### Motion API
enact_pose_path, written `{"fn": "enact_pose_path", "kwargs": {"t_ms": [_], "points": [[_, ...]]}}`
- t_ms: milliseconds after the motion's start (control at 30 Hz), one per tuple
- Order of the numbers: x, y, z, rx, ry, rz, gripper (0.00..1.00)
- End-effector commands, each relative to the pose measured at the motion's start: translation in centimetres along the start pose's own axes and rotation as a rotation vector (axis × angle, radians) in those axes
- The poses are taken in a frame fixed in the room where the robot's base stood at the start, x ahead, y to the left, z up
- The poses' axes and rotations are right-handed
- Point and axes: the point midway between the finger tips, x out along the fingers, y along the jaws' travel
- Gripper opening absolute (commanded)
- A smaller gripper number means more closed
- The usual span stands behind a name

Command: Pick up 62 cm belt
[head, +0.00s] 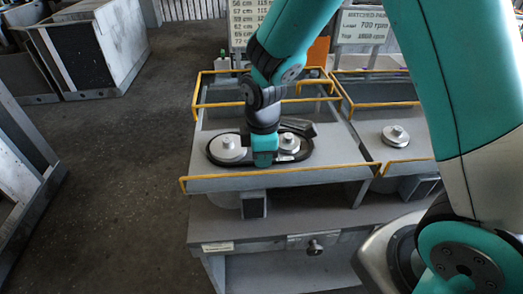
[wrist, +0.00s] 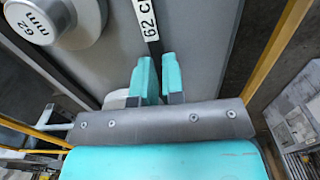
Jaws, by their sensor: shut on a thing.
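The black 62 cm belt (head: 240,164) lies as a loop around two grey pulleys on the grey panel, seen in the head view. The left pulley (head: 227,148) and the right pulley (head: 289,142) sit inside the loop. My gripper (head: 264,160) points down at the near run of the belt, between the pulleys. In the wrist view my gripper's teal fingers (wrist: 158,88) are close together on the belt (wrist: 150,25), whose white label reads "62 C" before it is cut off. A pulley marked "62 mm" (wrist: 45,15) shows at upper left. The fingertips hide the gripped stretch.
Yellow rails (head: 280,178) edge the panel in front and at the sides. A second bay at right holds a small pulley (head: 395,135). Signs with rpm and belt sizes (head: 362,26) stand behind. Open floor (head: 110,190) lies to the left.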

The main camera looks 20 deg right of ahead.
Motion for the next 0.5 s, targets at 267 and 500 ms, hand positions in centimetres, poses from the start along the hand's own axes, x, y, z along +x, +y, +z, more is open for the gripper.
{"fn": "enact_pose_path", "kwargs": {"t_ms": [267,500], "points": [[-2.2,0.1,-0.1,0.0,0.004,0.005,0.0],[-8.3,0.2,-0.1,0.0,0.007,0.01,0.0]]}}
